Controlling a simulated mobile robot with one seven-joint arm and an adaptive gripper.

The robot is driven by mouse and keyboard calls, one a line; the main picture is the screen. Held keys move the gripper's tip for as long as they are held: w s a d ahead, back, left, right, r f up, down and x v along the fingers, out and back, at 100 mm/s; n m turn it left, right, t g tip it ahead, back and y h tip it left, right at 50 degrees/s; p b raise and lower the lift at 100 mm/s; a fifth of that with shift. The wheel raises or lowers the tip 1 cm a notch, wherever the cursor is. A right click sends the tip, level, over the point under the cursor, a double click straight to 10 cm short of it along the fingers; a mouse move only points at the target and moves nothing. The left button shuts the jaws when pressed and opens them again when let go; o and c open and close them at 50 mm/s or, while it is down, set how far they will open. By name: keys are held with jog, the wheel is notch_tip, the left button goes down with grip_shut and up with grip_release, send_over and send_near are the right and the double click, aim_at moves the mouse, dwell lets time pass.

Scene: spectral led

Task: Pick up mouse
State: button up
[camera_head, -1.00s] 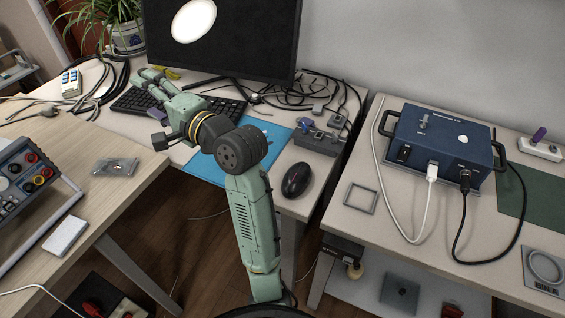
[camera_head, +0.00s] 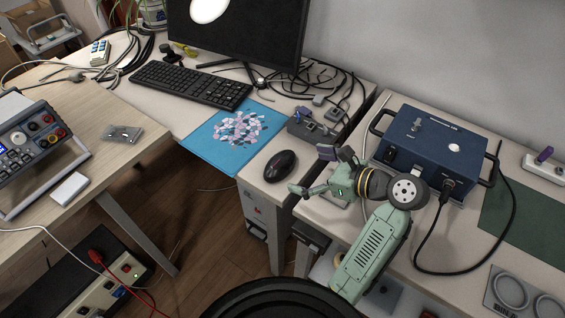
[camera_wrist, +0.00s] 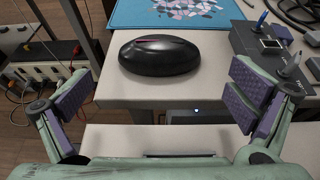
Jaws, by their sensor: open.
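The black computer mouse (camera_head: 280,166) rests on the front right corner of the white desk, beside the blue mat. In the wrist view the mouse (camera_wrist: 159,56) lies ahead of my gripper (camera_wrist: 160,108), centred between the two open fingers. My gripper (camera_head: 312,172) is just right of the mouse in the head view, apart from it and holding nothing. The purple finger pads are spread wide, with nothing between them.
The blue mat (camera_head: 205,142) with light flakes lies left of the mouse. A grey box with connectors (camera_head: 314,130) stands behind it. The keyboard (camera_head: 190,84) and monitor (camera_head: 235,35) are farther back. A blue instrument (camera_head: 432,145) stands on the right table.

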aim_at(287, 164)
jog(key=p+x, duration=0.1)
jog(key=x, duration=0.6)
jog(key=shift+a, duration=0.15)
jog(key=shift+c, duration=0.4)
jog(key=c, duration=0.8)
